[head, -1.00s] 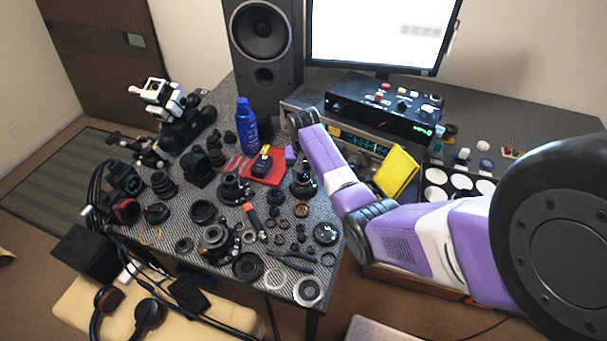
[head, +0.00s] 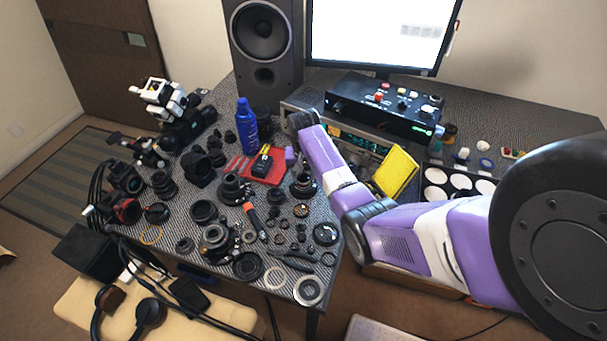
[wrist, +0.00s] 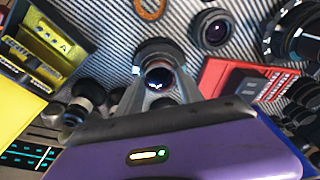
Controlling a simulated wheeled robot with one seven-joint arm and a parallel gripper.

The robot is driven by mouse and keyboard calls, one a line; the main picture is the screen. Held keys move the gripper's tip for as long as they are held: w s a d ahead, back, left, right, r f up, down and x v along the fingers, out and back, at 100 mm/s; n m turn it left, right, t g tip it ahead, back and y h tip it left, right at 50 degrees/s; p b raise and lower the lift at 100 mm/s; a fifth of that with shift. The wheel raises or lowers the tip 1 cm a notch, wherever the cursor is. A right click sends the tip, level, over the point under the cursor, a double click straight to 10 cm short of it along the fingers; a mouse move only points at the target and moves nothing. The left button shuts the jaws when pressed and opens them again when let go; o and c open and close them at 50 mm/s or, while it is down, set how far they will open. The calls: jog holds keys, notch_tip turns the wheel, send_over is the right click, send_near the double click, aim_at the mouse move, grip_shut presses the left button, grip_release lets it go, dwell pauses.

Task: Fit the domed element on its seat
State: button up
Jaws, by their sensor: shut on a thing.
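My gripper (wrist: 158,88) is shut on a small round glassy element, the domed element (wrist: 158,75), which shows dark with bright reflections between the fingertips. Directly beyond it in the wrist view is a dark round lens barrel (wrist: 160,48), partly covered by the element and fingers. I cannot tell whether the element touches this barrel or hangs just above it. In the head view the barrel (head: 303,189) stands on the bench below my wrist, and the fingertips and element are too small to make out.
A red tray (head: 268,172) with a dark meter lies left of the barrel. Another lens (wrist: 213,28) and a copper ring (wrist: 150,8) are close by. A yellow panel (head: 396,171) and instruments (head: 384,108) stand to the right. Loose rings and lens parts crowd the bench front.

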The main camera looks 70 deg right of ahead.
jog(key=o, duration=1.8)
jog(key=shift+c, duration=0.2)
jog(key=shift+r+p, duration=1.15)
jog(key=shift+r, duration=2.35)
